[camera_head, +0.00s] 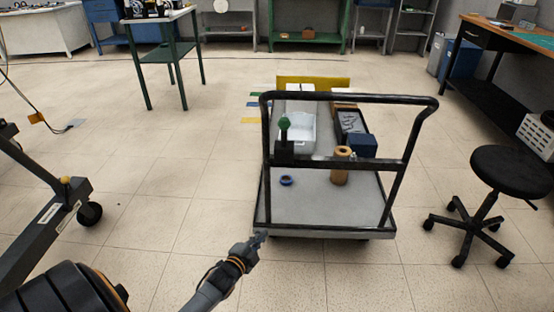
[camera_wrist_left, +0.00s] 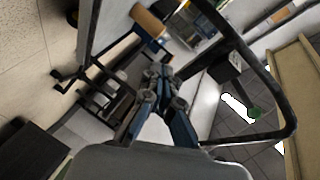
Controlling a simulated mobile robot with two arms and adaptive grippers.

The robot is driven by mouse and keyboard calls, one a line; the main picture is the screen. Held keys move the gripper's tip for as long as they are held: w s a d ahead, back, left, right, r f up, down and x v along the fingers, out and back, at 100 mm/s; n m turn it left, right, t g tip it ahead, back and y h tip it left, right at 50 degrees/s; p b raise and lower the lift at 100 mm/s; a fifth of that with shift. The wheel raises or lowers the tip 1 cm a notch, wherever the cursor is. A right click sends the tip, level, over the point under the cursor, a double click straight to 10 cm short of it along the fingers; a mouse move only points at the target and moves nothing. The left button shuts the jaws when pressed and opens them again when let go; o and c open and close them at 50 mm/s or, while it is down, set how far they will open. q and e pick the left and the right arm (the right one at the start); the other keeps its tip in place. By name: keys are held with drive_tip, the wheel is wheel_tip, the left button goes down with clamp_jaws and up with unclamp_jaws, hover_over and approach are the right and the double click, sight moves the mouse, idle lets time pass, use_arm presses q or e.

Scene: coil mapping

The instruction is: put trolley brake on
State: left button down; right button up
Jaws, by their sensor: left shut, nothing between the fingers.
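The trolley (camera_head: 318,205) stands in the middle of the head view, with a grey deck and a black tube handle frame facing me. A lever with a green knob (camera_head: 284,124) stands upright on a black block at the left of the frame's crossbar. In the left wrist view the green knob (camera_wrist_left: 255,112) is at the right, beyond my fingers. My left gripper (camera_head: 262,237) is shut and empty. It is in front of the trolley's near left corner, well below the knob; I cannot tell if it touches the frame. My right gripper is out of view.
On the trolley are a brown spool (camera_head: 341,168), a blue ring (camera_head: 286,181), a white bin (camera_head: 300,133) and a dark blue box (camera_head: 363,146). A black stool (camera_head: 512,172) stands to the right. A grey wheeled frame (camera_head: 60,200) is at the left.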

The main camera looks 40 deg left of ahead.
use_arm(q)
drive_tip(key=w+a+r+m+t+b, duration=0.1)
drive_tip(key=a+r+m+t+b, duration=0.1)
drive_tip(key=r, duration=0.8)
drive_tip(key=w+a+r+m+t+b, duration=0.2)
drive_tip(key=r+m+t+b, duration=0.3)
drive_tip(key=r, duration=0.6)
drive_tip(key=shift+w+m+t, duration=0.25)
drive_tip(key=shift+m+t, duration=0.15)
drive_tip(key=shift+t, duration=0.1)
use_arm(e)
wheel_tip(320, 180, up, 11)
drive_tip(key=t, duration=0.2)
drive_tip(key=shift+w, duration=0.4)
use_arm(q)
drive_tip(key=b, duration=0.2)
approach(281, 129)
drive_tip(key=x, duration=0.6)
drive_tip(key=shift+d+r, duration=0.1)
drive_tip(key=shift+w+r, duration=0.25)
drive_tip(key=shift+w, duration=0.15)
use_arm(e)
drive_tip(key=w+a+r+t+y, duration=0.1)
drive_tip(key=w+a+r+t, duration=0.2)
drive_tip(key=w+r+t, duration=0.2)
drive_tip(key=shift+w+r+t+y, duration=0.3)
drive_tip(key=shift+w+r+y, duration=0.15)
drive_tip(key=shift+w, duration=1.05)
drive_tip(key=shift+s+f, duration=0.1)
